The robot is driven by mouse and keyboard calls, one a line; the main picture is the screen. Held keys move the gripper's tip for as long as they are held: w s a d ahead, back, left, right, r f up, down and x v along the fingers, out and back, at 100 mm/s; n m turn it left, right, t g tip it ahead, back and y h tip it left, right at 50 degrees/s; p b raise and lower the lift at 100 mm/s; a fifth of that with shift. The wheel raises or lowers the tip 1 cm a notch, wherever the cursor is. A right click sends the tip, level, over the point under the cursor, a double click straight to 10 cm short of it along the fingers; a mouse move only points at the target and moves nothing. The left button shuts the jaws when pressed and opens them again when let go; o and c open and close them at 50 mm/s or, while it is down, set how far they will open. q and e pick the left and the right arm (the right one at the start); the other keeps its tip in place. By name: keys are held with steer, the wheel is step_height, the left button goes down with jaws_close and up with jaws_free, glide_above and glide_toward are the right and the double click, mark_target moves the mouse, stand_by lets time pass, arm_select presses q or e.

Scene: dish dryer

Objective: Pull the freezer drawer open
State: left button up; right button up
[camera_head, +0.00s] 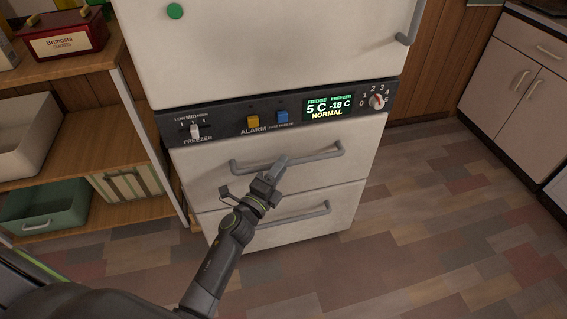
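The white fridge-freezer has two freezer drawers below its control panel. The upper drawer (215,178) has a grey bar handle (322,154), and its front looks flush with the lower drawer (340,206), so both appear closed. The lower drawer has its own grey handle (314,212). My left gripper (281,161) reaches up from the bottom left, with its fingertips at the middle of the upper handle. The fingers overlap the bar in the view, and I cannot tell whether they are closed around it. My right gripper is out of view.
The control panel (225,126) has a freezer slider, two buttons, a display and a knob. A wooden shelf (60,75) with bins stands at the left. White cabinets (520,80) stand at the right. The tiled floor (430,220) in front and to the right is clear.

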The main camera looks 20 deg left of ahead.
arm_select(q)
steer(key=shift+x, duration=1)
jaws_close()
